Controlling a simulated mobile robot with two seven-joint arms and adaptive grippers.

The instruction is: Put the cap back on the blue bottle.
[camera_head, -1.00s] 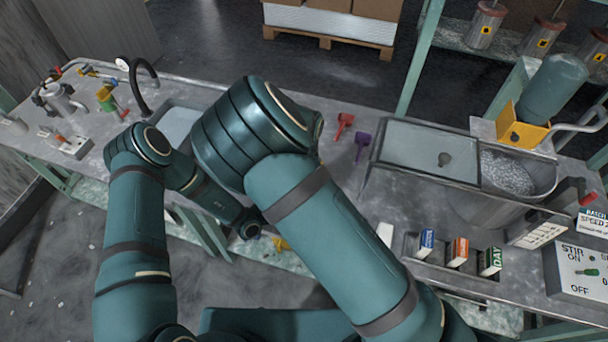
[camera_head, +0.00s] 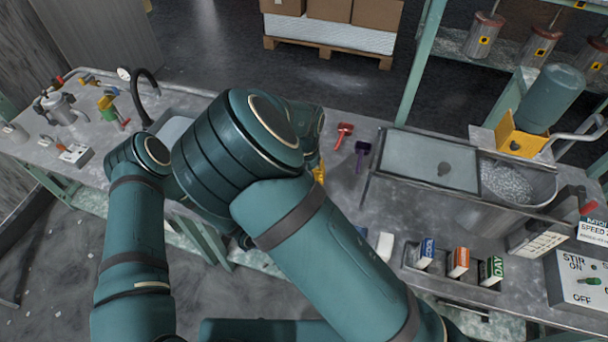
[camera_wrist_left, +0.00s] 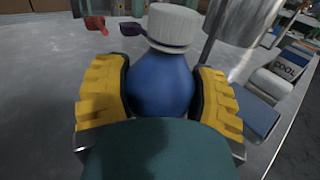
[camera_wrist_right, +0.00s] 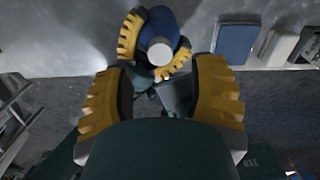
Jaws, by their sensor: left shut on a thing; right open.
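The blue bottle (camera_wrist_left: 160,85) stands between the yellow fingers of my left gripper (camera_wrist_left: 160,98), which is shut on its round body. A white ribbed cap (camera_wrist_left: 173,25) sits at the bottle's top, slightly tilted in this view; I cannot tell whether it is fully seated. In the right wrist view the bottle (camera_wrist_right: 160,22) shows beyond my right gripper (camera_wrist_right: 160,95), with the white cap (camera_wrist_right: 161,51) facing the camera. My right gripper is open and empty, apart from the bottle. In the head view my arms hide the bottle.
A red scoop (camera_head: 343,134) and a purple scoop (camera_head: 361,155) lie on the metal bench. A flat blue piece (camera_wrist_right: 235,40) lies near the bottle. Labelled boxes (camera_head: 458,262), a tray (camera_head: 430,160) and a stir switch panel (camera_head: 578,280) stand to the right. The bench edge is close.

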